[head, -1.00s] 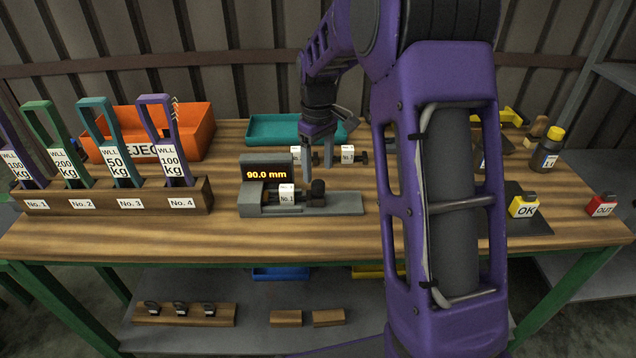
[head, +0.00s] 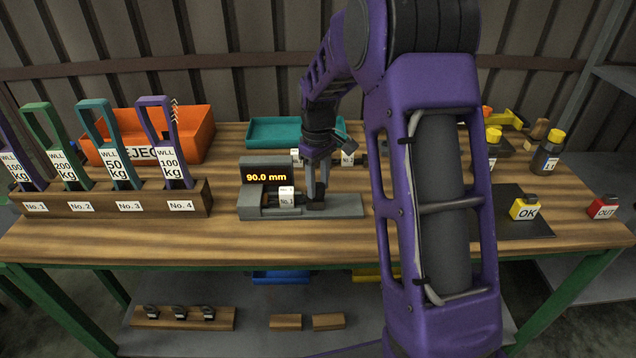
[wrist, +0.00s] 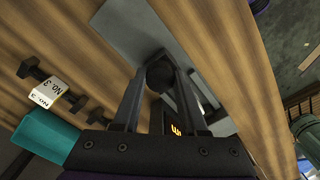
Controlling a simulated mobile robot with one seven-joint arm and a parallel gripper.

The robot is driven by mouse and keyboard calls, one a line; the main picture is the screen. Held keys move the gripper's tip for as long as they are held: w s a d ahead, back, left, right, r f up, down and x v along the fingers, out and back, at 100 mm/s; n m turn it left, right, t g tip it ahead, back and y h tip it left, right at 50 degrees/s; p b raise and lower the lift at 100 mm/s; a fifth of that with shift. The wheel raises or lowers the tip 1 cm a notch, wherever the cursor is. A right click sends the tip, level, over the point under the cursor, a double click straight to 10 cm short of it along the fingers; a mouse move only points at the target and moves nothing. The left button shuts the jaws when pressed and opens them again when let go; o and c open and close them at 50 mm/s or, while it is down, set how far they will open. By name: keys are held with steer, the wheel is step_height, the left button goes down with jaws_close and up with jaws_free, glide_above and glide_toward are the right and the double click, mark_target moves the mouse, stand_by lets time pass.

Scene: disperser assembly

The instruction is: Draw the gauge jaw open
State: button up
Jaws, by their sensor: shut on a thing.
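The gauge stands at the middle front of the bench, with a grey base (head: 346,207) and a display (head: 267,177) reading 90.0 mm. A dark part with a white No. 1 tag (head: 287,195) sits on the gauge, left of my gripper. My gripper (head: 317,193) is down at the gauge jaw's dark knob (wrist: 160,73). In the wrist view the fingers of my gripper (wrist: 161,82) stand on both sides of the knob, shut on it. The fingers partly hide the knob in the head view.
Two more tagged parts lie behind the gauge, one tagged No. 3 (wrist: 57,87). A teal tray (head: 282,131) and an orange reject bin (head: 190,135) stand at the back. A wooden rack (head: 105,200) with several slings stands left. OK (head: 525,208) and OUT (head: 602,208) blocks are right.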

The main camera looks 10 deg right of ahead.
jaws_close()
stand_by(0.8)
steer(key=d, duration=0.3)
steer(key=s+d+p, duration=0.1)
steer(key=d, duration=0.1)
steer(key=shift+d, duration=0.4)
steer(key=shift+s, duration=0.1)
steer(key=o, duration=0.9)
jaws_free()
steer(key=shift+d, duration=0.1)
steer(key=shift+o, duration=0.4)
steer(key=shift+r, duration=0.1)
